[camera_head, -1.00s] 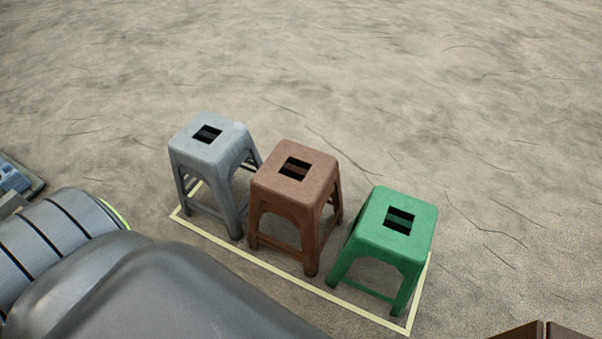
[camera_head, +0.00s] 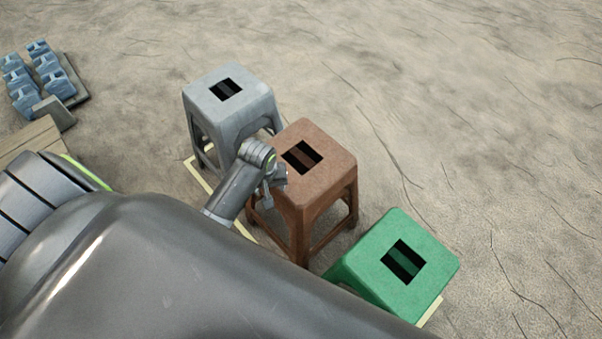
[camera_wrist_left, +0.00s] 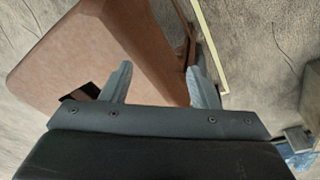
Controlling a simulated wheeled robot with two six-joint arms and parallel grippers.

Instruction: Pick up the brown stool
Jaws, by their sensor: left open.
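The brown stool (camera_head: 322,150) stands upright between the two other stools, with a square hole in its seat. My left gripper (camera_head: 276,182) is at the seat's left edge in the head view. In the left wrist view the open fingers (camera_wrist_left: 160,82) point at the brown stool (camera_wrist_left: 80,50), its seat edge and side lying between and beyond them. I cannot tell whether they touch it. The lower front of the stool is partly hidden by my arm. My right gripper is not in view.
A grey stool (camera_head: 215,112) stands close on the left and a green stool (camera_head: 425,245) close on the right. Pale yellow lines (camera_head: 197,174) mark the floor around them. Blue blocks (camera_head: 22,98) lie at the far left. The floor beyond the stools is clear.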

